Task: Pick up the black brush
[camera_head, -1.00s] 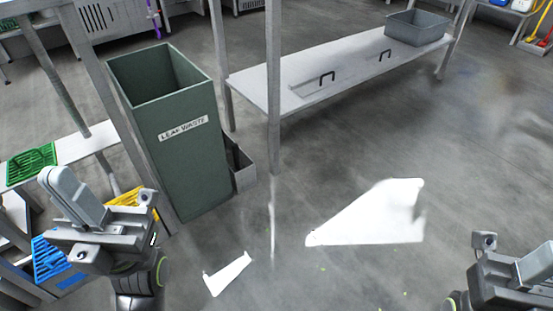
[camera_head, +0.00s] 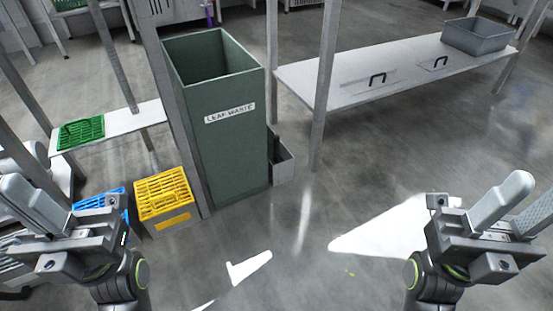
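I cannot make out a black brush in this view. My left gripper (camera_head: 22,202) is at the lower left edge, in front of the low shelf and crates; its fingers are partly cut off or overlapping, so its opening is unclear. My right gripper (camera_head: 518,204) is at the lower right over bare floor. Its two fingers stand apart with nothing seen between them.
A tall green leaf waste bin (camera_head: 228,150) stands left of centre, a small grey bin (camera_head: 282,163) beside it. Behind right is a low bench (camera_head: 345,88) with black handles and a grey tub (camera_head: 478,38). Yellow (camera_head: 165,197), blue (camera_head: 98,203) and green (camera_head: 80,132) crates are left. Middle floor is clear.

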